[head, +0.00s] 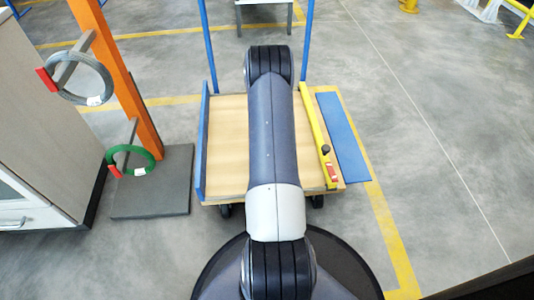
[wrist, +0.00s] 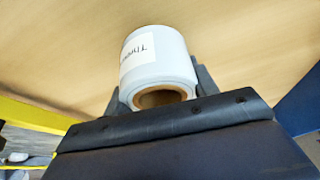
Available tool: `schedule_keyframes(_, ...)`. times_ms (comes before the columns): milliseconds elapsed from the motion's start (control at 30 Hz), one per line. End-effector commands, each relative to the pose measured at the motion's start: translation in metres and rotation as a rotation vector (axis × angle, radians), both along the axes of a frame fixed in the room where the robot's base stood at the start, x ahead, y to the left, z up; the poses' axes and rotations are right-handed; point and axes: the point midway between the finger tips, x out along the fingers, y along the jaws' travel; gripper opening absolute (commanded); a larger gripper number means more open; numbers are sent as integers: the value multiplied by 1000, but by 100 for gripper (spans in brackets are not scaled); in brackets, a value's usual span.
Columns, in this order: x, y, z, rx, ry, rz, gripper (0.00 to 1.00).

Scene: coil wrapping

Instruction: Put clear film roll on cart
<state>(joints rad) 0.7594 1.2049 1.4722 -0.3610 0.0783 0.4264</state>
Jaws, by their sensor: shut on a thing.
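The film roll (wrist: 158,60) is whitish, with a brown cardboard core and a white label with printed text. My gripper (wrist: 160,88) is shut on it, one finger on either side. The cart (head: 225,145) has a light wooden deck and blue posts, and stands in the middle of the head view. Its deck (wrist: 60,50) fills the wrist view behind the roll. I cannot tell whether the roll touches the deck. In the head view my arm hides the gripper and roll.
A yellow bar (head: 315,125) with a red label lies along the cart's right side. A blue panel (head: 343,137) is to its right.

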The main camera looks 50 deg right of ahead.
Motion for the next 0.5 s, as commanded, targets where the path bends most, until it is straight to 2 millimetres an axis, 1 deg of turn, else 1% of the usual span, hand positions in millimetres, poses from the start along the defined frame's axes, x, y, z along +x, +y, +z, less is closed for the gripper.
schedule_keyframes(33, 0, 0, -3, -1, -1, 0, 25)
schedule_keyframes(233, 0, 0, -1, -1, -1, 0, 25)
schedule_keyframes(400, 0, 0, -6, -1, -1, 0, 25)
schedule_keyframes(433, 0, 0, -5, -1, -1, 0, 57)
schedule_keyframes(500, 0, 0, -4, -1, -1, 0, 63)
